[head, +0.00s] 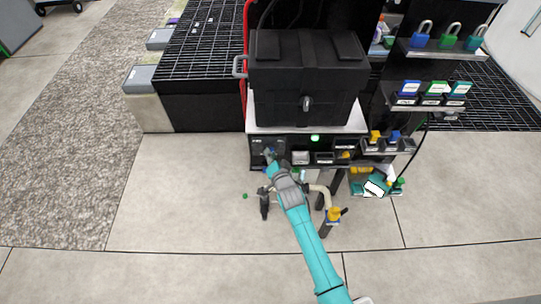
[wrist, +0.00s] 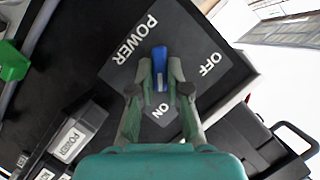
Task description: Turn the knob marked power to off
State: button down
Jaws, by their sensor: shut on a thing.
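The blue power knob (wrist: 159,68) sits on a dark grey plate (wrist: 125,62) marked POWER, OFF and ON, in the wrist view. Its long side runs up and down in that picture, with its lower end towards the ON mark (wrist: 161,110). The OFF mark (wrist: 209,65) is to the right of the knob. My gripper (wrist: 160,82) is shut on the knob, one finger on each side. In the head view my gripper (head: 270,158) is at the left end of the black front panel (head: 285,146), and it largely hides the knob there.
A black case (head: 308,80) stands on the white top above the panel. A green light (head: 315,138) shows on the panel. Shelves with padlocks (head: 448,36) and small boxes are on the right. A yellow-handled valve (head: 335,214) stands low beside my arm. Floor on the left is clear.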

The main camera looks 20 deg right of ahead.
jog(key=shift+w+a+n+g+h, duration=0.15)
jog(key=shift+n+g+h, duration=0.3)
jog(key=shift+n+h, duration=1.2)
jog(key=shift+s+a+n+g+h, duration=0.1)
jog(key=shift+a+n+g+h, duration=0.55)
jog(key=shift+n, duration=1.75)
jog(key=shift+w+d+n+g+h, duration=0.1)
jog(key=shift+d+n+g+h, duration=0.1)
jog(key=shift+n+h, duration=1.6)
jog(key=shift+n, duration=0.45)
jog(key=c, duration=1.1)
grip_release()
jog(key=shift+c, duration=0.2)
jog(key=v, duration=1.2)
